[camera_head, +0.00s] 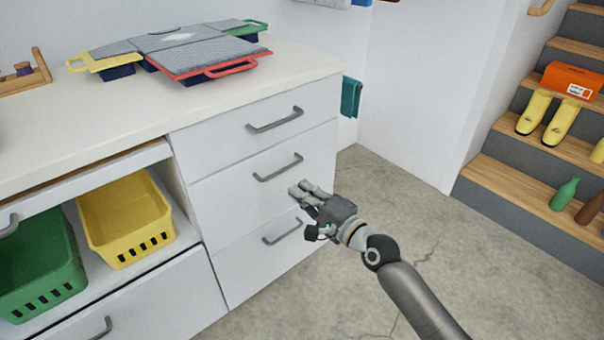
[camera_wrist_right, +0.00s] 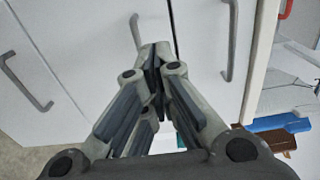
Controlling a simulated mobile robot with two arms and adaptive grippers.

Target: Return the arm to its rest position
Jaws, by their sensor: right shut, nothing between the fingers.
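My right gripper (camera_head: 303,190) is in front of the white drawer fronts, near the middle drawer (camera_head: 255,180) and its grey handle (camera_head: 278,168). Its fingers are together and hold nothing. In the right wrist view my right gripper (camera_wrist_right: 157,52) shows its fingers meeting at the tips, with grey handles (camera_wrist_right: 27,82) on white fronts beyond. Any gap to the drawer front is hard to judge. My right arm reaches in from the lower right. My left gripper is not in view.
Lidded containers (camera_head: 175,48) lie on the white countertop (camera_head: 90,120). A yellow basket (camera_head: 125,215) and a green basket (camera_head: 40,260) sit in the open shelf. Stairs (camera_head: 510,185) at right hold yellow boots (camera_head: 560,122), an orange box (camera_head: 572,80) and bottles. Floor between is clear.

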